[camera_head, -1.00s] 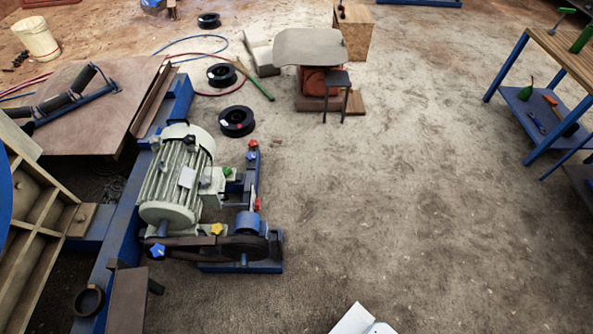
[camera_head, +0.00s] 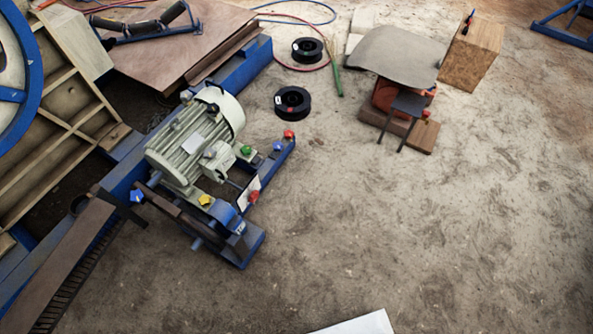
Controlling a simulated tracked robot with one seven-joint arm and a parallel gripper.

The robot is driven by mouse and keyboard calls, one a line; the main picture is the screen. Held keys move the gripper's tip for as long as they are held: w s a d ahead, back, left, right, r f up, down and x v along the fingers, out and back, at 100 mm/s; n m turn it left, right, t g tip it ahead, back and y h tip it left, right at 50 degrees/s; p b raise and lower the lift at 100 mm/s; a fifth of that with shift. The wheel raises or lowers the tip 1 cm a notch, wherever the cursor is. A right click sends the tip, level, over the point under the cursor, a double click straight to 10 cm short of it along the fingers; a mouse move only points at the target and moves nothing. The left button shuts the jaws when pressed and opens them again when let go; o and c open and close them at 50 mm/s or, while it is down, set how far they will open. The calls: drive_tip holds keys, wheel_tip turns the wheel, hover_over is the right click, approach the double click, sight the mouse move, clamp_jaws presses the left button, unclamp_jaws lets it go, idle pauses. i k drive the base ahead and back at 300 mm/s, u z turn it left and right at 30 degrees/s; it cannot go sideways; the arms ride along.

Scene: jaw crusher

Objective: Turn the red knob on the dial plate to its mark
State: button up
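The motor unit stands left of centre on a blue frame. A small pale plate (camera_head: 245,189), which looks like the dial plate, stands tilted at its right side. A red knob (camera_head: 254,197) is at the plate's lower right edge. Its pointer and the mark are too small to make out. A second red knob (camera_head: 289,134) sits at the far end of the blue bar, apart from the plate. My gripper is not in view. Only a white piece of my own body (camera_head: 362,324) shows at the bottom edge.
Green (camera_head: 246,150), yellow (camera_head: 205,200) and blue (camera_head: 137,196) knobs sit around the grey-green motor (camera_head: 190,148). Black spools (camera_head: 292,101) and a stool (camera_head: 407,104) stand farther back. The floor (camera_head: 420,240) to the right is clear.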

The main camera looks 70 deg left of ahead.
sight(253, 195)
drive_tip(key=z, duration=0.1)
drive_tip(key=i, duration=1)
drive_tip(key=u, duration=3.4)
drive_tip(key=i, duration=1.1)
drive_tip(key=z, duration=0.1)
drive_tip(key=k, duration=0.85)
drive_tip(key=u, duration=0.05)
